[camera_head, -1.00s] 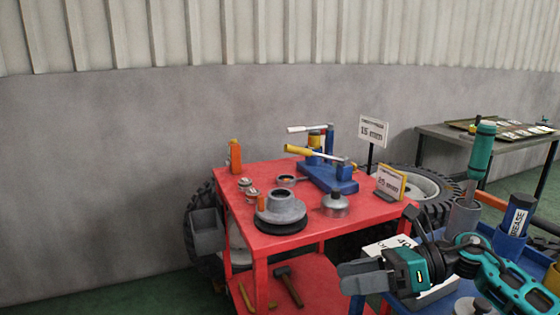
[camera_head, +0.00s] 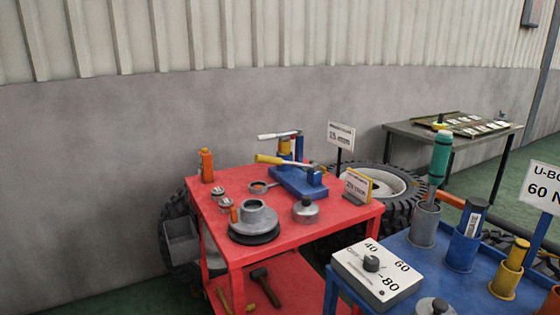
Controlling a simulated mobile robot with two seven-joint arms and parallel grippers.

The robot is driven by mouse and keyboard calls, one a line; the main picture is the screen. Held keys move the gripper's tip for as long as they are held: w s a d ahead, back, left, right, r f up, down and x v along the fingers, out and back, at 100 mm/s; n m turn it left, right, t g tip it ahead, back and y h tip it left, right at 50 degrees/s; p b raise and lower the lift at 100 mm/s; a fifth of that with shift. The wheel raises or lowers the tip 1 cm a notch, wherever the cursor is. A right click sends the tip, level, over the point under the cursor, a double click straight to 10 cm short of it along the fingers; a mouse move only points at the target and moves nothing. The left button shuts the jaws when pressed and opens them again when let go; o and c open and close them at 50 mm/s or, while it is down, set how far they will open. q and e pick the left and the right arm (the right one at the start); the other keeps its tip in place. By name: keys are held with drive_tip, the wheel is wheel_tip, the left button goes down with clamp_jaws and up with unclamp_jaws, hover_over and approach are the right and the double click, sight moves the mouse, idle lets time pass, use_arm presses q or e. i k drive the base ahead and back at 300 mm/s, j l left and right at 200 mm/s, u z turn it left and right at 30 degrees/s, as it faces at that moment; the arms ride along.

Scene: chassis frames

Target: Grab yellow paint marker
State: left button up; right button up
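I cannot pick out the yellow paint marker for certain. A yellow cylinder (camera_head: 517,254) stands upright in a yellow holder (camera_head: 504,283) on the blue cart (camera_head: 400,246) at the right; I cannot tell whether it is a marker. A small yellow stick (camera_head: 223,299) lies on the lower shelf of the red cart. Neither of my grippers is in view.
The red cart (camera_head: 330,224) carries a hub, a blue press, an orange bottle and a 25 mm sign. The blue cart holds a dial box (camera_head: 378,277), a green-topped tool (camera_head: 438,160) and a grease tube (camera_head: 471,217). Tyres (camera_head: 395,188) stand behind.

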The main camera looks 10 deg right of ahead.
sight(520, 248)
drive_tip(key=z, duration=1.65)
drive_tip(key=u, duration=0.35)
